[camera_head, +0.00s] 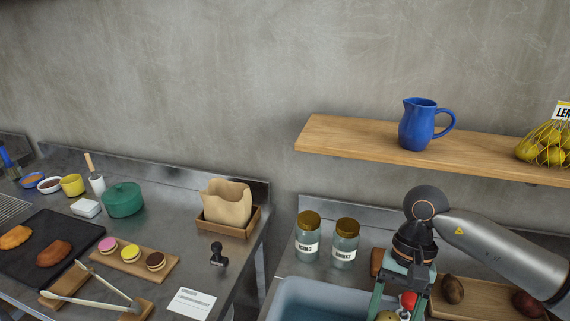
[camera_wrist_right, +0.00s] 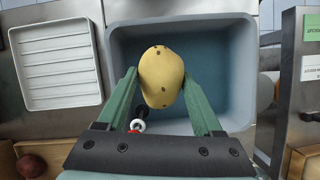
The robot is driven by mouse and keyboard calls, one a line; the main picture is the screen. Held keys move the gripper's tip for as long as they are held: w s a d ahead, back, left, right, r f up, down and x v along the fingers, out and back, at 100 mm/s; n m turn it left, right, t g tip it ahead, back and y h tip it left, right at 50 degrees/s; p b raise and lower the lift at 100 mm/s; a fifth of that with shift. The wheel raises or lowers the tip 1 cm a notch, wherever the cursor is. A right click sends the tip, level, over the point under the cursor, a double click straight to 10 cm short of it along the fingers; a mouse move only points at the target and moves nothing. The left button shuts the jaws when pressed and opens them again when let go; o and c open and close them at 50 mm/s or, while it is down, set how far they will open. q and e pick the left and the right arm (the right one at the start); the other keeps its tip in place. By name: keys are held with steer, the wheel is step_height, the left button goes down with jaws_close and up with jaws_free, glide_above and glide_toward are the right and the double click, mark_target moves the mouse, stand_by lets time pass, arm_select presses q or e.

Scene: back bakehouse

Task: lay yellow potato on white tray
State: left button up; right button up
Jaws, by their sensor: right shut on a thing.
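The yellow potato (camera_wrist_right: 161,76) is held between the green fingers of my right gripper (camera_wrist_right: 160,82) in the right wrist view. It is oval with small dark spots, and it is over a blue-grey basin (camera_wrist_right: 213,38). In the head view my right gripper (camera_head: 397,308) points down at the bottom edge, and only a bit of the potato (camera_head: 387,316) shows there. The white tray (camera_wrist_right: 58,65) is ribbed and looks empty. It lies left of the basin in the right wrist view and is not seen in the head view. My left gripper is out of view.
Two gold-lidded jars (camera_head: 307,238) stand behind the basin (camera_head: 300,300). A wooden board (camera_head: 480,295) with dark potatoes lies right of my gripper. A shelf (camera_head: 350,140) with a blue jug (camera_head: 420,125) is above. A red-and-white item (camera_wrist_right: 136,127) shows near one finger.

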steer(key=n, duration=0.1)
steer(key=d+r+n+h, duration=0.1)
steer(key=n, duration=0.1)
steer(key=n+h, duration=0.1)
steer(key=n, duration=0.1)
steer(key=shift+s+d+r, duration=0.35)
steer(key=shift+d+r, duration=0.05)
